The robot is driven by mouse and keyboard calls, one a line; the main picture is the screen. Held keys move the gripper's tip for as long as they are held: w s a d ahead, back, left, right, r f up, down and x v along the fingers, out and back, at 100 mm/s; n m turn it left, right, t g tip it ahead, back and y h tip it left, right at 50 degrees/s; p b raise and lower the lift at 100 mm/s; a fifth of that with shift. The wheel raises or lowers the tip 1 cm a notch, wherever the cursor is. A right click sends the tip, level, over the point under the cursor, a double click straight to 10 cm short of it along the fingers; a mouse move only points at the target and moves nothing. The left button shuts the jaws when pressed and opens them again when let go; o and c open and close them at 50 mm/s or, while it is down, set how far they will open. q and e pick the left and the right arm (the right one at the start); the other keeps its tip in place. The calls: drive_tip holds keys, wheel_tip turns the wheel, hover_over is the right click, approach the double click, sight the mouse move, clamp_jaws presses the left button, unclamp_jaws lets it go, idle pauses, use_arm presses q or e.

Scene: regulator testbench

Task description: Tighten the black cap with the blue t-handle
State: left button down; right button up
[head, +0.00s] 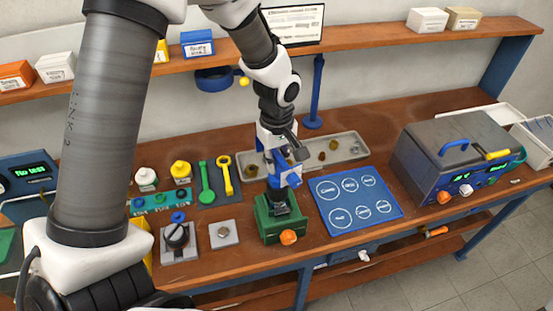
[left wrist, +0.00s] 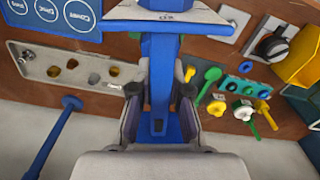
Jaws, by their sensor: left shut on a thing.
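My left gripper (head: 284,168) is shut on a blue T-shaped part (left wrist: 160,80), which looks like the blue t-handle. Its stem stands between the fingers in the left wrist view, with a blue crossbar beyond them. The gripper is directly above the green fixture (head: 281,222) with an orange knob. A blue and white body (head: 285,180) shows between gripper and fixture; whether the handle touches it is unclear. A black round part (head: 177,235) sits on a grey plate at left and also shows in the left wrist view (left wrist: 272,46); I cannot tell if it is the task's cap. My right gripper is not in view.
A blue mat (head: 358,204) with white circles lies right of the fixture. A grey tray (head: 340,147) with small brass parts is behind it. Green (head: 206,184) and yellow (head: 225,175) tools lie left. A grey testbox (head: 455,158) stands right. A shelf (head: 380,33) runs above.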

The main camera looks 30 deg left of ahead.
use_arm(q)
drive_tip(key=shift+m+p, duration=0.4)
drive_tip(key=shift+m, duration=0.2)
drive_tip(key=shift+r+m+p, duration=0.1)
drive_tip(key=shift+m+p, duration=0.3)
drive_tip(key=shift+m, duration=0.1)
drive_tip(key=shift+w+m, duration=0.1)
drive_tip(key=shift+m, duration=0.2)
drive_tip(key=shift+m+p, duration=0.3)
drive_tip(key=shift+p, duration=0.1)
drive_tip(key=shift+m, duration=0.4)
drive_tip(key=shift+d+m+p, duration=0.1)
drive_tip(key=shift+m+p, duration=0.6)
drive_tip(key=shift+p, duration=0.05)
